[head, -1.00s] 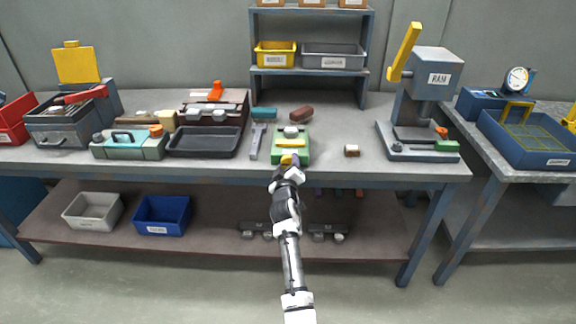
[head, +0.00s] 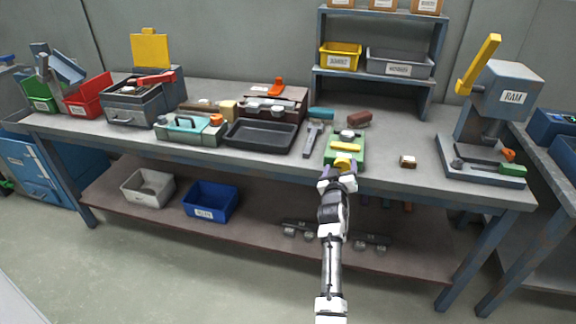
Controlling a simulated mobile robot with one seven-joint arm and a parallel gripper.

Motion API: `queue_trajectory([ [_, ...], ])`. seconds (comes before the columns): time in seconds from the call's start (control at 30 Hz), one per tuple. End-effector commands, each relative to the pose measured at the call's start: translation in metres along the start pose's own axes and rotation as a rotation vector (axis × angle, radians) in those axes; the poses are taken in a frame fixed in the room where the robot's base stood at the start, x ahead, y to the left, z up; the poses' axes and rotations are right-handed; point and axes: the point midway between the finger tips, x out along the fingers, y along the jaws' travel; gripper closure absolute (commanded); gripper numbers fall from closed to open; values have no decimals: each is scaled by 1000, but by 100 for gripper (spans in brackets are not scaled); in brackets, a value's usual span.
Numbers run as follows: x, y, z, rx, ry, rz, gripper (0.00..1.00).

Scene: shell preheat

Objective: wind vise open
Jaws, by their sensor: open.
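A green device (head: 331,153), which looks like the vise, sits near the bench's front edge, right of the middle. It has a grey round part (head: 347,134) on top, a yellow bar (head: 347,146) across it and a yellow knob (head: 343,162) at its front. My gripper (head: 341,171) is open at the yellow knob. Its fingers are small and partly hidden by my wrist, so I cannot tell whether they touch the knob. The gap between the vise jaws is too small to make out.
A hammer-like tool (head: 312,139) and a black tray (head: 260,135) lie left of the green device. A small brown block (head: 408,161) and the RAM press (head: 500,95) stand to its right. The shelf rack (head: 432,97) rises behind. Bare bench lies between block and press.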

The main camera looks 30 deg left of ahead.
Motion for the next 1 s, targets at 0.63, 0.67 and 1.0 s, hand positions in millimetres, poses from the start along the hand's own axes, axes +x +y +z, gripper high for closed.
queue_trajectory([
  [0.63, -25, 4, 4, 755, 2, 2, 29],
  [0.67, -30, 4, 4, 756, 2, 2, 29],
  [1.0, -98, 3, 4, 752, 2, 1, 29],
])
